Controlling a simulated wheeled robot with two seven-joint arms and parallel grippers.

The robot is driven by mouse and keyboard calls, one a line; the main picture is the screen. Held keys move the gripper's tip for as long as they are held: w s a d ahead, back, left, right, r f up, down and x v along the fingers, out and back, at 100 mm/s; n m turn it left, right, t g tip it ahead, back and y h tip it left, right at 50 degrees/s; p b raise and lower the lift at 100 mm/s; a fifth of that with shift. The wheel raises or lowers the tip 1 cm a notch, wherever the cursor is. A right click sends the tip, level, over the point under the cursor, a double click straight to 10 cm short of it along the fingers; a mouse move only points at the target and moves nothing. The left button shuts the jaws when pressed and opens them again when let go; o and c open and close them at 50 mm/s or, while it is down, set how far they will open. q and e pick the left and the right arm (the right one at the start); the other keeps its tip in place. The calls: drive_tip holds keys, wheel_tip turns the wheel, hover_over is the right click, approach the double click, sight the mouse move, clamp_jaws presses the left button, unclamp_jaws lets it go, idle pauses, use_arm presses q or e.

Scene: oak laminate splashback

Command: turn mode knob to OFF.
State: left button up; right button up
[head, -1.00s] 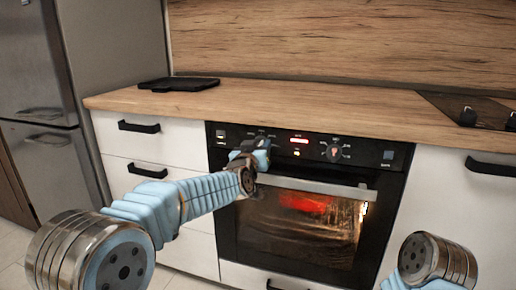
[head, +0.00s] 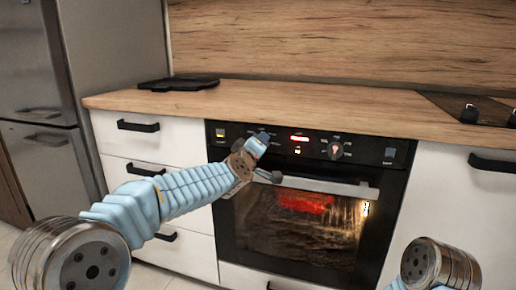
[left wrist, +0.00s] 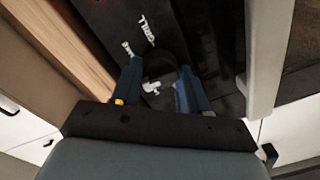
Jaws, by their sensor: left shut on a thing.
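The mode knob (left wrist: 158,68) is a dark round knob on the black oven panel, seen in the left wrist view with white GRILL and BAKE lettering beside it. My left gripper (left wrist: 158,88) has its two blue fingers on either side of the knob and is shut on it. In the head view my left gripper (head: 260,138) reaches the left part of the oven panel (head: 285,138) and covers this knob. White marks show between the fingers, but I cannot read the knob's setting. My right gripper is out of view.
A second knob (head: 335,149) sits to the right on the panel, near a lit red display (head: 299,138). The oven handle (head: 325,187) runs just below my left gripper. The oven glows inside. A black tray (head: 178,84) lies on the wooden worktop (head: 250,98).

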use_arm(q)
drive_tip(key=n+b, duration=0.1)
drive_tip(key=n, duration=0.4)
drive_tip(key=shift+a, duration=0.1)
drive_tip(key=n+b, duration=0.1)
drive_tip(key=n, duration=0.3)
drive_tip(key=shift+n+h+b, duration=0.3)
drive_tip(key=shift+b, duration=0.05)
drive_tip(key=n+b, duration=0.2)
drive_tip(key=n, duration=0.3)
drive_tip(key=shift+w+f+h, duration=0.1)
drive_tip(key=shift+h, duration=0.2)
drive_tip(key=n+b, duration=0.1)
drive_tip(key=n, duration=0.3)
drive_tip(key=shift+n+g+b, duration=0.3)
drive_tip(key=shift+b, duration=0.05)
drive_tip(key=o, duration=1)
drive_tip(key=shift+a, duration=0.1)
drive_tip(key=shift+o, duration=0.2)
